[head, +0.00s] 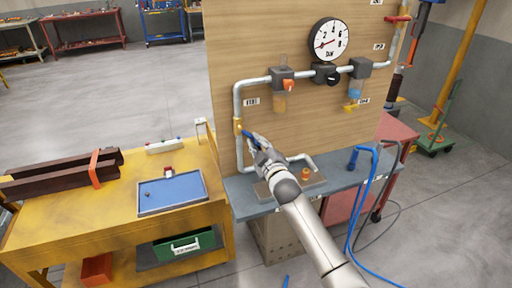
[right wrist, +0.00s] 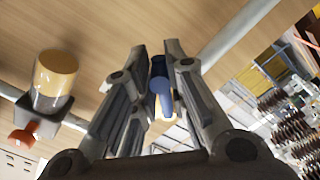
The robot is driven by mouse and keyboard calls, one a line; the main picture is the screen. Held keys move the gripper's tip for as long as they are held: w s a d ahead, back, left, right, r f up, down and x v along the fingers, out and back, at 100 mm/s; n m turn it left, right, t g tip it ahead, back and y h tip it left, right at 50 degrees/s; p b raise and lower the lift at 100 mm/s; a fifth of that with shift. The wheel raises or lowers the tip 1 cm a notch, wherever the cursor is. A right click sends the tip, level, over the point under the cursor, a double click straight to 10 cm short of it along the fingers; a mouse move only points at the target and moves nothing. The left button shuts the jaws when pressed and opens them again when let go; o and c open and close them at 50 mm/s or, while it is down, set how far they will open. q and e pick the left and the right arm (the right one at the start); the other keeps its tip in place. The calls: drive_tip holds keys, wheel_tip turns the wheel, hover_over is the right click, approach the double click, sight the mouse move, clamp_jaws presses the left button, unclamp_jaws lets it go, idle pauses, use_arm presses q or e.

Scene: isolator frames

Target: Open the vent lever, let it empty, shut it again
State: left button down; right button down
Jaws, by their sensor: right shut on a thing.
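A blue-handled lever (head: 247,134) sits on a brass valve body (head: 238,127) on the left vertical run of the grey pipe. My right gripper (head: 257,143) has its fingers shut on the lever. In the right wrist view the blue handle (right wrist: 161,92) lies between the two fingertips of the right gripper (right wrist: 160,75). The handle slants down to the right from the pipe in the head view. A round gauge (head: 328,38) is at the top of the wooden panel, with a red needle. My left gripper is not in view.
An orange-knobbed regulator (head: 282,77) with a yellow bowl is right of the lever. A red handle (head: 397,18) is at the upper right. A grey shelf (head: 240,187) runs below the panel (head: 225,60). A yellow bench (head: 100,215) with a blue tray (head: 150,207) stands left.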

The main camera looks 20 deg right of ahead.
drive_tip(key=shift+s+f+n+p, duration=0.1)
drive_tip(key=shift+f+n+p, duration=0.05)
drive_tip(key=shift+n, duration=0.4)
drive_tip(key=shift+s+f+n+p, duration=0.1)
drive_tip(key=shift+n+p, duration=0.05)
drive_tip(key=shift+n, duration=0.4)
drive_tip(key=shift+d+r+n+p, duration=0.3)
drive_tip(key=shift+r+n+p, duration=0.35)
drive_tip(key=shift+n, duration=0.8)
drive_tip(key=shift+d+r+n+p, duration=0.3)
drive_tip(key=shift+r+n+p, duration=0.35)
drive_tip(key=shift+n, duration=0.75)
drive_tip(key=shift+d+r+n+p, duration=0.35)
drive_tip(key=shift+r+n, duration=0.5)
drive_tip(key=shift+n, duration=0.6)
drive_tip(key=shift+r, duration=0.1)
